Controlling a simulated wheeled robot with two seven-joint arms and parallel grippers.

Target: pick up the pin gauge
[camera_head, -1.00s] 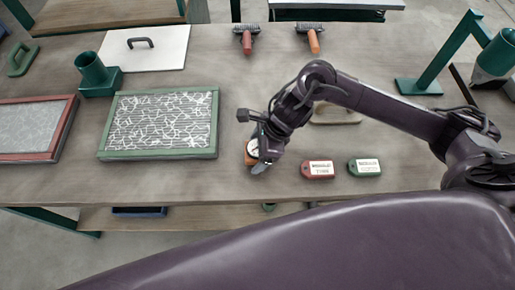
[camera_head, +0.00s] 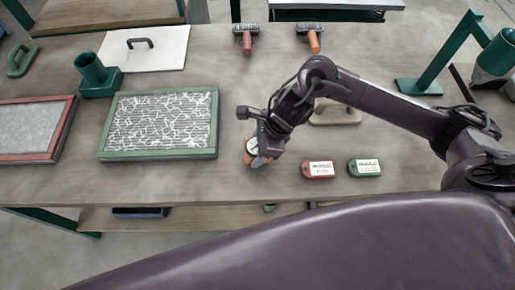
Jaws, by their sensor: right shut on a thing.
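The pin gauge (camera_head: 251,147) is a small round white-faced dial on an orange-brown body, near the middle of the workbench. My right gripper (camera_head: 258,158) comes in from the right and is shut on it. The gripper and wrist hide part of the gauge. I cannot tell whether the gauge touches the bench or is slightly above it. My left gripper is not in view.
A green-framed panel (camera_head: 158,153) lies left of the gripper, and a red-framed one (camera_head: 72,130) farther left. A beige-handled float (camera_head: 336,116) sits behind my right arm.

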